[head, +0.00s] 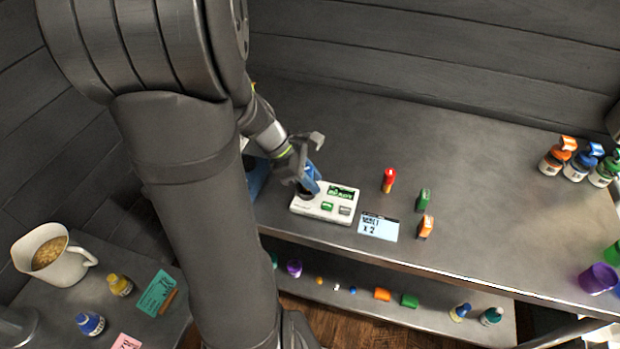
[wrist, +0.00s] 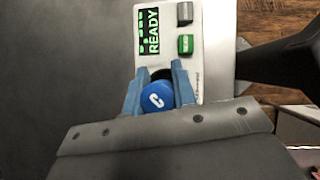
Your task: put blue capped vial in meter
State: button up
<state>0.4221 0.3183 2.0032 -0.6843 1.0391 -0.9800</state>
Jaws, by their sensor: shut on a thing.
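The blue capped vial shows as a round blue cap with a white letter C (wrist: 158,97) in the wrist view. My gripper (wrist: 158,88) is shut on it, with a blue finger on each side. The meter (head: 326,203) is a white box on the bench with a green screen and two buttons. In the wrist view the meter (wrist: 207,60) reads READY, and a dark round opening (wrist: 161,74) shows just beyond the cap. My gripper (head: 308,182) is over the left end of the meter in the head view. The vial's body is hidden, so its depth in the opening cannot be told.
A card (head: 378,226) lies right of the meter. Several bottles are at the far right. A mug (head: 62,262) stands on the left table.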

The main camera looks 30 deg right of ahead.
jog(key=shift+s+a+f, duration=0.15)
jog(key=shift+a+f, duration=0.05)
jog(key=shift+f, duration=0.35)
jog(key=shift+s+a+f, duration=0.15)
jog(key=shift+f, duration=0.35)
jog(key=o, duration=0.8)
jog(key=shift+d, duration=0.1)
jog(key=shift+o, duration=0.9)
jog(key=shift+w+d, duration=0.1)
jog(key=shift+w, duration=0.05)
jog(key=shift+w+f, duration=0.1)
jog(key=shift+d+r, duration=0.1)
jog(key=shift+r, duration=0.1)
jog(key=shift+r, duration=0.25)
jog(key=v, duration=1.2)
jog(key=shift+r, duration=0.4)
jog(key=shift+d+f, duration=0.1)
jog(key=shift+d, duration=0.05)
